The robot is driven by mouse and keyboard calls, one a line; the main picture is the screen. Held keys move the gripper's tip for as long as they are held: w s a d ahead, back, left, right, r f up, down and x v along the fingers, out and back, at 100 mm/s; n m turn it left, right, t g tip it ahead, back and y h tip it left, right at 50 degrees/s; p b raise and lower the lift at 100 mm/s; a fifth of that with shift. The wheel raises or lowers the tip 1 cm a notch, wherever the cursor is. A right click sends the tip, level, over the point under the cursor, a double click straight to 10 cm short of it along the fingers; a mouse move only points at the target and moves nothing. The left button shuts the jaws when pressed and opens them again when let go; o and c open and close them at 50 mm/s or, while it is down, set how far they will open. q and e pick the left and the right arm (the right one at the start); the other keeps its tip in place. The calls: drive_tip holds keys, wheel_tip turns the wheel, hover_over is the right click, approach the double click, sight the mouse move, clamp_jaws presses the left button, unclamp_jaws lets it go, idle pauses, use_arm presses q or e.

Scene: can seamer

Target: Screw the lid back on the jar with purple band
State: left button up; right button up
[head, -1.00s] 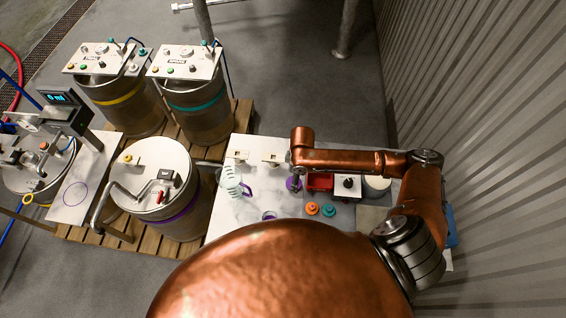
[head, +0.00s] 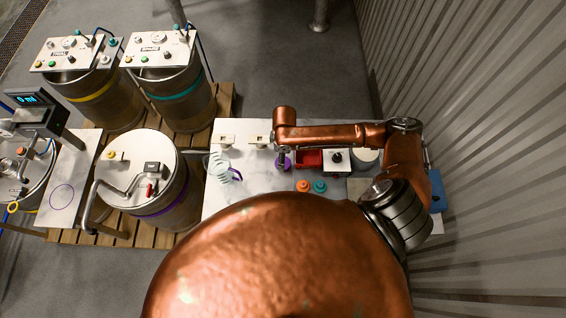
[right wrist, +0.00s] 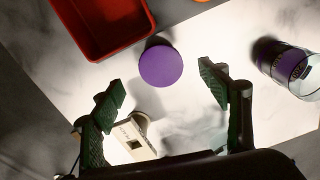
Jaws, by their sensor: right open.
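A round purple lid (right wrist: 160,66) lies on the white marbled worktop, just beyond and between my right fingertips in the right wrist view. My right gripper (right wrist: 161,84) is open and empty, with its dark green finger pads spread apart. In the head view, the purple lid (head: 284,164) shows below the end of my right arm. A clear jar with a purple band (right wrist: 288,66) is at the right edge of the right wrist view, to the right of the fingers and partly cut off. My left gripper is not in view.
A red tray (right wrist: 105,22) is close beside the lid. A white fixture (right wrist: 134,140) stands near the left finger. Orange (head: 303,185) and teal (head: 320,186) knobbed pieces and a jug with a purple handle (head: 219,167) are on the bench. Bare worktop lies between lid and jar.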

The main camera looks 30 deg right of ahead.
wheel_tip(320, 180, down, 5)
drive_tip(key=shift+f, duration=0.1)
idle(0.3)
drive_tip(key=shift+c, duration=0.4)
drive_tip(key=c, duration=0.8)
drive_tip(key=shift+r, duration=0.6)
drive_tip(key=s+a+r, duration=0.1)
drive_tip(key=s+r, duration=0.3)
drive_tip(key=s+a+r, duration=0.2)
drive_tip(key=s+r, duration=0.2)
drive_tip(key=s+a+r, duration=0.2)
drive_tip(key=s+r, duration=0.2)
drive_tip(key=s, duration=0.1)
drive_tip(key=shift+a, duration=0.1)
